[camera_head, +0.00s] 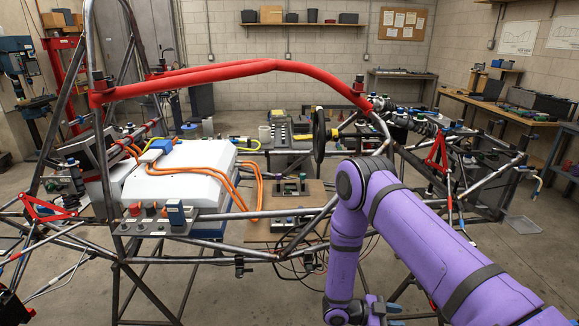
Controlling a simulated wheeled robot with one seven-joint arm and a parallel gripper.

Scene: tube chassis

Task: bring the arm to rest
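My purple arm comes in from the lower right, bends at a dark elbow joint and drops to the bottom edge of the picture.
A red padded bar (230,72) spans the chassis top. A white box (178,180) with orange cables sits on the left side. A black steering wheel (319,134) stands behind the elbow. A workbench (500,105) lines the right wall. Bare floor shows at the lower left.

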